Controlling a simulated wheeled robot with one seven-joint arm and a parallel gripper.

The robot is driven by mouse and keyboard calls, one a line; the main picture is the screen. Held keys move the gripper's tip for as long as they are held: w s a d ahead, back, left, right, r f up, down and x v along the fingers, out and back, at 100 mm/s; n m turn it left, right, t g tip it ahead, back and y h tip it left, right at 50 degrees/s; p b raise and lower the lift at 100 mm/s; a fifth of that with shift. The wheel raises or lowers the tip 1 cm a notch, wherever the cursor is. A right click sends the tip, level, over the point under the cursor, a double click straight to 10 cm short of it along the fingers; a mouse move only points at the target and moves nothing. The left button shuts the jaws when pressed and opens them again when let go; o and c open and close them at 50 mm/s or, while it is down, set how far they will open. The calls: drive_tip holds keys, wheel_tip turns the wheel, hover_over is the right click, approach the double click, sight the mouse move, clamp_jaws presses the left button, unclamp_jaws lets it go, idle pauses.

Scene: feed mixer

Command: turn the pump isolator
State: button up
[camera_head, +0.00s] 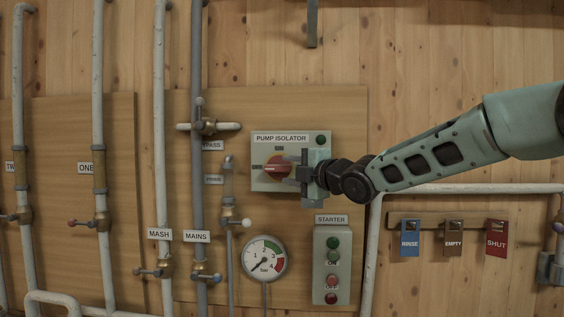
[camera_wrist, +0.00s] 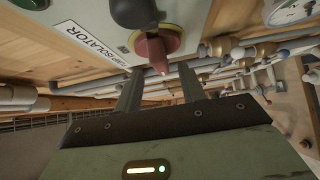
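The pump isolator (camera_head: 258,180) is a pale grey box on a wooden board, labelled PUMP ISOLATOR, with a red rotary handle (camera_head: 275,168) on its face and a dark green lamp (camera_head: 320,140) at its upper right. My gripper (camera_head: 295,172) is at the handle's right side, partly covering the box. In the wrist view, the red handle (camera_wrist: 156,52) lies just beyond the gap between my two fingers (camera_wrist: 159,78). The fingers are apart and nothing is visibly clamped. Whether a finger touches the handle cannot be told. A rounded black part (camera_wrist: 135,12) shows beside the red handle.
A STARTER box (camera_head: 332,265) with buttons is below the isolator, and a pressure gauge (camera_head: 265,257) is at its lower left. Pipes with valves stand to the left. RINSE (camera_head: 410,240), EMPTY and SHUT tags hang at the right, below a horizontal pipe (camera_head: 470,189).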

sight(282, 170)
drive_tip(key=shift+p+x, duration=0.7)
drive_tip(key=shift+x, duration=1.15)
drive_tip(key=shift+c, duration=0.3)
clamp_jaws()
